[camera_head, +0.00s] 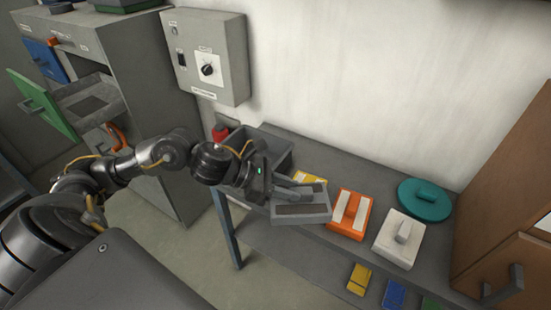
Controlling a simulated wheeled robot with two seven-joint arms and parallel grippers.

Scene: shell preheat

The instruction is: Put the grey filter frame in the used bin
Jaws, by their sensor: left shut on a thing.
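My left gripper (283,188) reaches in from the left over the bench and is shut on the grey filter frame (315,216). The frame has a darker panel on its face and appears held above the bench's front edge, though the exact gap is hard to judge. An open grey bin (284,147) stands at the left end of the bench against the wall, partly hidden by my left wrist; I cannot read a label on it. My right gripper is out of view.
Along the bench (330,152) sit a yellow piece (309,177), partly hidden, an orange block (350,212), a white block (399,238) and a teal disc (424,199). A grey cabinet with an open green-fronted drawer (40,102) stands left. A control box (208,58) hangs on the wall.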

